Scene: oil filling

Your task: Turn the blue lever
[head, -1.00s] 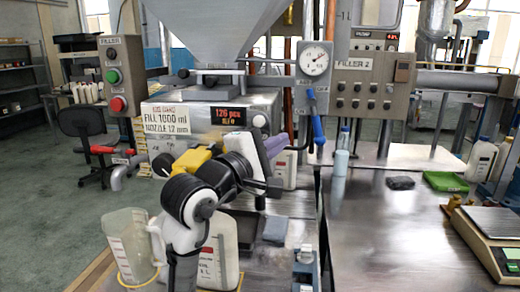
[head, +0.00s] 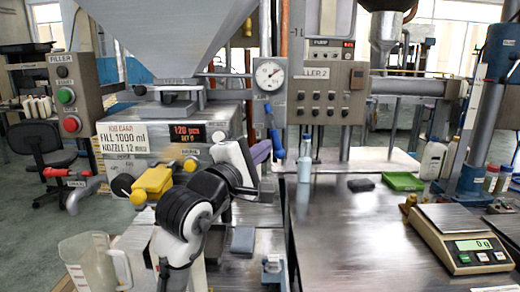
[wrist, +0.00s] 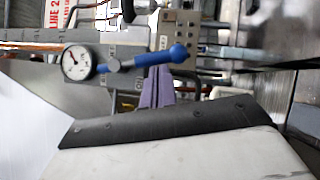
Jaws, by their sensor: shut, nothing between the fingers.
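The blue lever (head: 275,134) hangs down from the grey panel under the round gauge (head: 269,74), its rounded end lowest. In the wrist view, which is turned on its side, the lever (wrist: 165,55) points right from its pivot, beside the gauge (wrist: 76,63). My gripper (head: 262,150) has purple fingers and is just left of the lever's lower end in the head view. In the wrist view my gripper's fingers (wrist: 155,87) are together and empty, close beside the lever. I cannot tell whether they touch it. My white and black arm hides part of the filler.
A yellow handle (head: 154,182) and the filler box with its display (head: 187,134) are left of my gripper. A clear jug (head: 90,262) stands at front left. A bottle (head: 304,168), green tray (head: 402,181) and scale (head: 462,238) are on the right bench, whose middle is clear.

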